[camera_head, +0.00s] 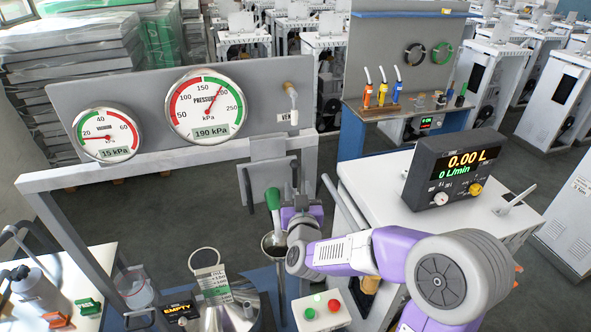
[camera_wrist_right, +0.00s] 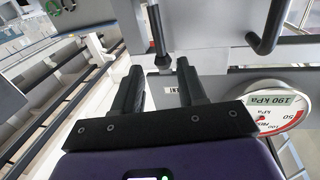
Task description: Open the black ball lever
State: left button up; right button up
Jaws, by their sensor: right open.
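In the right wrist view a dark lever rod (camera_wrist_right: 156,28) hangs from the top edge and ends in a small black knob (camera_wrist_right: 162,60). My right gripper (camera_wrist_right: 160,72) is open, with one finger on each side of the knob's end. I cannot tell whether either finger touches it. In the head view my right gripper (camera_head: 301,198) is in front of the grey panel, right of a green-handled nozzle (camera_head: 273,199). The lever is not clear there, largely hidden by my gripper and arm. My left gripper is not in view.
A pressure gauge (camera_head: 206,103) and a smaller gauge (camera_head: 106,134) are on the panel. A litre display (camera_head: 455,170) stands on the right table. A red-green button box (camera_head: 321,311) sits below my arm.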

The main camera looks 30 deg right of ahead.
aim_at(295, 173)
jog(key=p+x, duration=0.1)
jog(key=x, duration=0.6)
jog(key=shift+f+p, duration=0.15)
jog(key=shift+p, duration=0.2)
jog(key=shift+c, duration=0.3)
grip_shut()
